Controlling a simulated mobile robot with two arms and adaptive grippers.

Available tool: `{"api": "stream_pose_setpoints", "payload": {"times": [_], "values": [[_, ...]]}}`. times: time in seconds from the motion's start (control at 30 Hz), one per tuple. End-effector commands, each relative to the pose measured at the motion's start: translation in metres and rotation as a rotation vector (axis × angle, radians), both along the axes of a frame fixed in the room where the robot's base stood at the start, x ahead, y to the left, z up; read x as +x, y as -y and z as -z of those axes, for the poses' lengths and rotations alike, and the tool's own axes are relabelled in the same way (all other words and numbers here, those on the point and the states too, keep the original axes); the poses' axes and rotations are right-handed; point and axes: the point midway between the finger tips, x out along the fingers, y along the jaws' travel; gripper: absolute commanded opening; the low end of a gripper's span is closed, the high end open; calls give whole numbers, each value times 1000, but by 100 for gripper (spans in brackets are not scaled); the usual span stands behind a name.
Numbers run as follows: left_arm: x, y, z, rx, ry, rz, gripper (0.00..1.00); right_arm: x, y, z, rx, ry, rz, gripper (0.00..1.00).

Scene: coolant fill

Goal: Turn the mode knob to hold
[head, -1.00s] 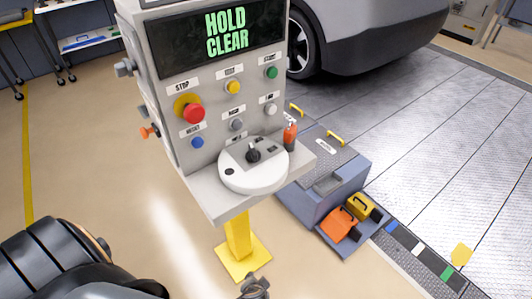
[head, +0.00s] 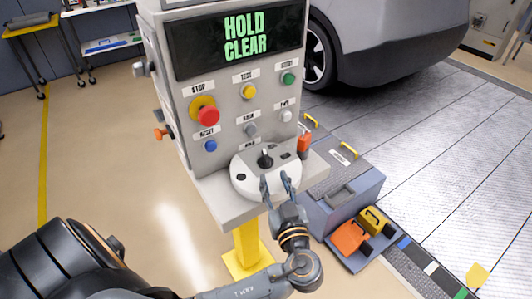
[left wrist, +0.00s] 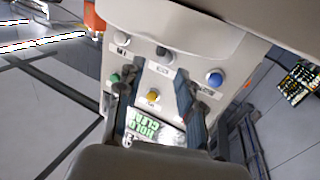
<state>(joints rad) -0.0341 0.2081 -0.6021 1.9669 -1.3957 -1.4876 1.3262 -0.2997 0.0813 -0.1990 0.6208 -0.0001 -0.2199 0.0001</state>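A black knob (head: 265,160) stands up from a white round plate (head: 248,190) on the console's ledge. The lettering around it is too small to read. My left gripper (head: 276,182) is open and empty in front of the knob, fingertips over the plate's near edge, apart from the knob as far as I can tell. In the left wrist view the two fingers (left wrist: 152,100) are spread, with the panel upside down behind them. The display (head: 246,36) reads HOLD CLEAR in green. My right gripper is not in view.
The panel carries a red stop button (head: 208,115), a yellow button (head: 249,91), a green button (head: 288,79), a blue button (head: 211,146) and grey ones. An orange-red item (head: 304,140) stands beside the ledge. A grey-blue box (head: 345,200) is to the right, a car (head: 400,45) behind.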

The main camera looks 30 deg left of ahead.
Motion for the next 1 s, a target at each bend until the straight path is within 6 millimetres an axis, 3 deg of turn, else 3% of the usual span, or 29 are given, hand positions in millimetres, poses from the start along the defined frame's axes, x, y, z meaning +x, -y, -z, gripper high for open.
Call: {"api": "stream_pose_setpoints", "payload": {"times": [0.2,0.4,0.9,1.0], "values": [[33,-37,-5,5,-1,-2,37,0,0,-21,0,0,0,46],[56,-61,-3,3,-2,-1,37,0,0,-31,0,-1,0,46],[67,-73,1,-1,-4,1,37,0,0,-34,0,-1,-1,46],[67,-73,1,-1,-4,1,16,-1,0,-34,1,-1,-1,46]]}}
